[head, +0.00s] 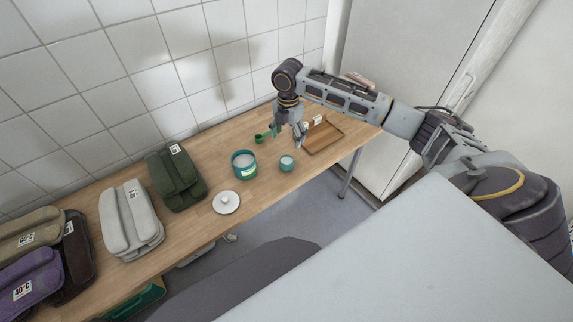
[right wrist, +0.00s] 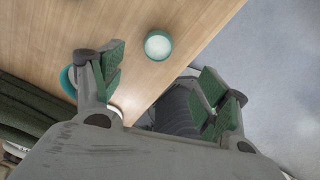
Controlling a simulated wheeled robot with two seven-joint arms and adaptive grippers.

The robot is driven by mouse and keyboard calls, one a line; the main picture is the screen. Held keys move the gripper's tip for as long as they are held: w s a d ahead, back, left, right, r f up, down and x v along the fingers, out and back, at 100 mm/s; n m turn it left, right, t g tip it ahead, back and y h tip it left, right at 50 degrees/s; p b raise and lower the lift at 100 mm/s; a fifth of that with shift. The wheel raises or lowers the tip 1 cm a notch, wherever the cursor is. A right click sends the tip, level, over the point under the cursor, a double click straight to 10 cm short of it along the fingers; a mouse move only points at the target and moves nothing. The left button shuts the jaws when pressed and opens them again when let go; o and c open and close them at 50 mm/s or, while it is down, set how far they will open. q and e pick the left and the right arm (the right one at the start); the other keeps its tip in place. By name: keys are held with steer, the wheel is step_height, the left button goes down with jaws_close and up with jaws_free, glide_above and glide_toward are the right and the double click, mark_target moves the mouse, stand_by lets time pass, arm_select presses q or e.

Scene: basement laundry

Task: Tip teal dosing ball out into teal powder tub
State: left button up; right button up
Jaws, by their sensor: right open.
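The teal dosing ball (head: 286,166), a small cup with white contents, stands on the wooden table near its front edge. It also shows in the right wrist view (right wrist: 158,46), beyond the fingertips and between their lines. The larger teal powder tub (head: 244,172) stands open to its left, with white powder inside. In the right wrist view the tub (right wrist: 67,82) is mostly hidden behind a finger. My right gripper (head: 288,139) is open and empty above the table, behind the ball in the head view and apart from it. My left gripper is not in view.
A white lid (head: 226,203) lies in front of the tub. A green scoop (head: 262,136) lies behind the tub. A wooden tray (head: 325,138) with small items is at the right. Folded textiles, green (head: 175,178) and grey (head: 130,218) among them, fill the left. A tiled wall stands behind.

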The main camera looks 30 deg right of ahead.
steer(key=f, duration=0.2)
glide_toward(287, 160)
steer(key=s+a, duration=0.1)
steer(key=s, duration=0.1)
steer(key=shift+s+f, duration=0.15)
steer(key=shift+f, duration=0.8)
steer(key=shift+a+f, duration=0.1)
steer(key=shift+f, duration=0.2)
step_height(287, 160, down, 3)
steer(key=shift+a+f, duration=0.1)
steer(key=shift+a, duration=0.05)
steer(key=shift+f, duration=0.85)
steer(key=c, duration=1)
steer(key=shift+r, duration=0.3)
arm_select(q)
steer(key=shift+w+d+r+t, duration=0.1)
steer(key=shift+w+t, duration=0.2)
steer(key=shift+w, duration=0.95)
arm_select(e)
steer(key=shift+r, duration=4.75)
